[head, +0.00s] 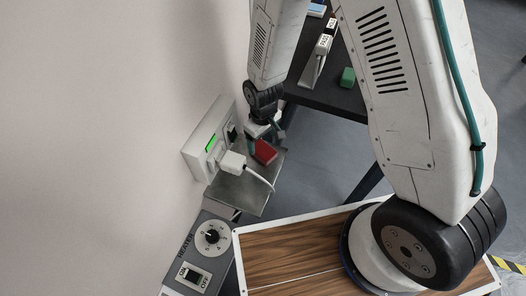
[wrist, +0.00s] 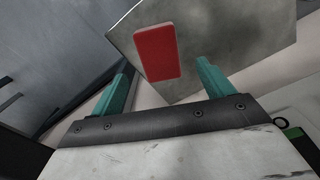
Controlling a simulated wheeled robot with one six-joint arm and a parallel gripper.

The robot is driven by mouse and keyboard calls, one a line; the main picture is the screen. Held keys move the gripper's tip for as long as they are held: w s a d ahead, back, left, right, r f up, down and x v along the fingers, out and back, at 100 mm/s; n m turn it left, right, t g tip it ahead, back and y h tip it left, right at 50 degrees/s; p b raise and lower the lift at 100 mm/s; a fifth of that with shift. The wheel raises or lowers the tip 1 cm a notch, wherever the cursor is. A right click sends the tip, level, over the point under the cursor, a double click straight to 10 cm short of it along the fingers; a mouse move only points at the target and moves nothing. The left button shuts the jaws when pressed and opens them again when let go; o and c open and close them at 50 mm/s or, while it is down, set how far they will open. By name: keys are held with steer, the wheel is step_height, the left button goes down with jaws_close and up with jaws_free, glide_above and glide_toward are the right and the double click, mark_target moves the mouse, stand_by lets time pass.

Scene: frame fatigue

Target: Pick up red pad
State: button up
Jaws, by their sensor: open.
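The red pad (head: 265,152) is a small red block on a grey metal shelf (head: 240,195) beside the wall box. In the wrist view, the red pad (wrist: 157,52) lies flat on the shelf plate (wrist: 225,45), a little beyond the fingertips. My gripper (wrist: 164,80) is open, with one teal finger on each side of the pad's near end and nothing between them. In the head view my gripper (head: 265,138) is over the shelf, close to the pad and partly hidden by the wrist.
A wall box (head: 210,140) with a green display and a white plug (head: 232,161) stands left of the pad; the plug's cable crosses the shelf. A heater panel (head: 200,255) and wooden board (head: 290,255) are in front. A dark table (head: 335,95) holds a green block (head: 347,77).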

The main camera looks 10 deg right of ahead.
mark_target(263, 149)
step_height(263, 149, down, 6)
steer(key=shift+f, duration=0.2)
steer(key=c, duration=1.1)
steer(key=shift+r, duration=0.15)
